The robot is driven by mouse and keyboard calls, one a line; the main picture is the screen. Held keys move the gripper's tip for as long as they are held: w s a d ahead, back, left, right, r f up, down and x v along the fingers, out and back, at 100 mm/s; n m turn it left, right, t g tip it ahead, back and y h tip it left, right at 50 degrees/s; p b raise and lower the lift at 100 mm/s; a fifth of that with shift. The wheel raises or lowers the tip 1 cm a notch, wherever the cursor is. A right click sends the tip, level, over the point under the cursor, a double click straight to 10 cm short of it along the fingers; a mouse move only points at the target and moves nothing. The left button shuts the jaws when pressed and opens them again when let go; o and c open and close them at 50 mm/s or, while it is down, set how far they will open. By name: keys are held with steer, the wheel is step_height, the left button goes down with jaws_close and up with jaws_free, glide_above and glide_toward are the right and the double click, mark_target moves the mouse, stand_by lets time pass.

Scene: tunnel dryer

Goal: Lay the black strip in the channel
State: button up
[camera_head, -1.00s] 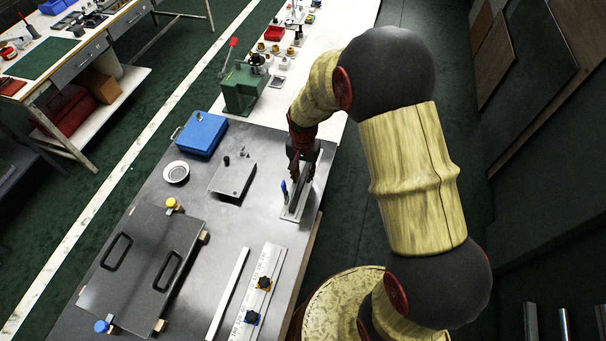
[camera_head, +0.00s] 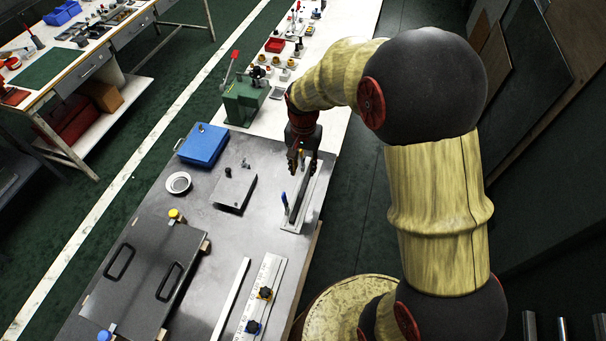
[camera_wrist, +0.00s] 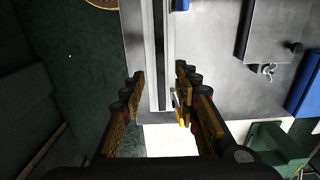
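The black strip (camera_head: 309,188) lies lengthwise along the light metal channel piece (camera_head: 291,227) at the right edge of the grey table. In the wrist view the strip (camera_wrist: 160,60) shows as a dark band between the pale walls of the channel (camera_wrist: 150,40). I cannot tell whether it sits fully down along its whole length. My gripper (camera_head: 302,165) is above the far end of the channel. In the wrist view my gripper (camera_wrist: 160,74) is open and empty, with its fingers apart on either side of the channel.
A blue-handled tool (camera_head: 285,203) stands by the channel's left side. A grey block (camera_head: 233,188), a round dish (camera_head: 178,183), a blue box (camera_head: 203,145), a dark plate with two handles (camera_head: 145,275) and a ruled bar (camera_head: 262,300) lie on the table. A green press (camera_head: 243,97) stands beyond.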

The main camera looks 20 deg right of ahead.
steer(key=s+r+n+t, duration=0.1)
steer(key=s+r, duration=0.2)
steer(key=r, duration=0.5)
steer(key=s+r+n+t, duration=0.1)
steer(key=s+r+n, duration=0.1)
steer(key=s+r, duration=0.35)
steer(key=s+r+n+t, duration=0.3)
steer(key=s+r+n, duration=0.1)
steer(key=s+r, duration=0.6)
steer(key=s, duration=0.3)
steer(key=shift+s+r+t, duration=0.2)
steer(key=shift+s+t, duration=0.05)
steer(key=shift+t, duration=0.05)
step_height(320, 180, down, 4)
steer(key=b, duration=0.3)
steer(key=shift+d+r, duration=0.15)
